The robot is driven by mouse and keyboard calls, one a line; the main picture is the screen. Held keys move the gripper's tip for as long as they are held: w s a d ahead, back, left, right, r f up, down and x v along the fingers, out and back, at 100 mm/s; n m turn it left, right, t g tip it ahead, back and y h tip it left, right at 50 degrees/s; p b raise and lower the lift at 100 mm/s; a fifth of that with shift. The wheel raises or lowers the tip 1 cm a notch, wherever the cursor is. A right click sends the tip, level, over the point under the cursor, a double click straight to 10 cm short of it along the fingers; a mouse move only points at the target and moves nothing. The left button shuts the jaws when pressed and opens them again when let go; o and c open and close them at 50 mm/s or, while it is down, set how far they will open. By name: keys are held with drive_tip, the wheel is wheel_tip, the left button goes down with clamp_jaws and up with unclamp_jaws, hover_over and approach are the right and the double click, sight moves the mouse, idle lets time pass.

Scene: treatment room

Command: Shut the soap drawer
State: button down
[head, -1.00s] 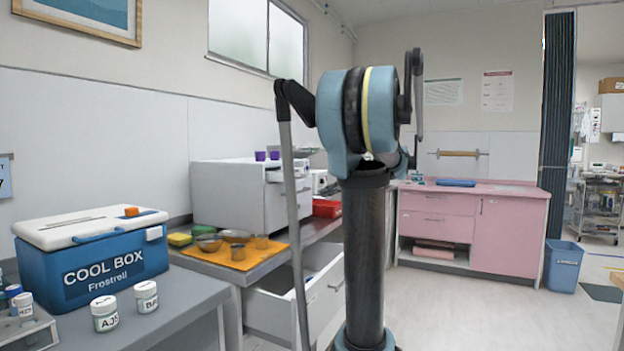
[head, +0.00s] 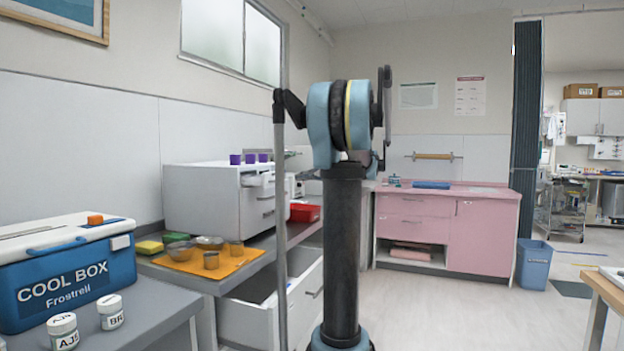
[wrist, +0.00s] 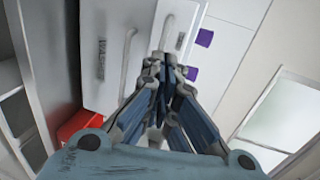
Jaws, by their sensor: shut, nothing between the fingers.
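A white drawer unit (head: 205,199) stands on the left counter. Its top drawer (head: 258,180) sticks out a little, and the drawer below (head: 267,214) looks flush. I cannot read a soap label on either. In the wrist view, tilted on its side, the top drawer front (wrist: 177,28) with its handle lies close to my gripper (wrist: 165,66). The lower drawer front (wrist: 103,62) carries a partly readable label. My gripper is shut and empty, its tips in front of the unit; I cannot tell whether they touch. In the head view my arm hides the gripper.
A large drawer (head: 300,302) under the counter stands wide open. An orange mat (head: 190,267) with bowls and a cool box (head: 66,275) are nearer.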

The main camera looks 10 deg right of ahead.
sight(282, 180)
drive_tip(key=shift+x, duration=3.1)
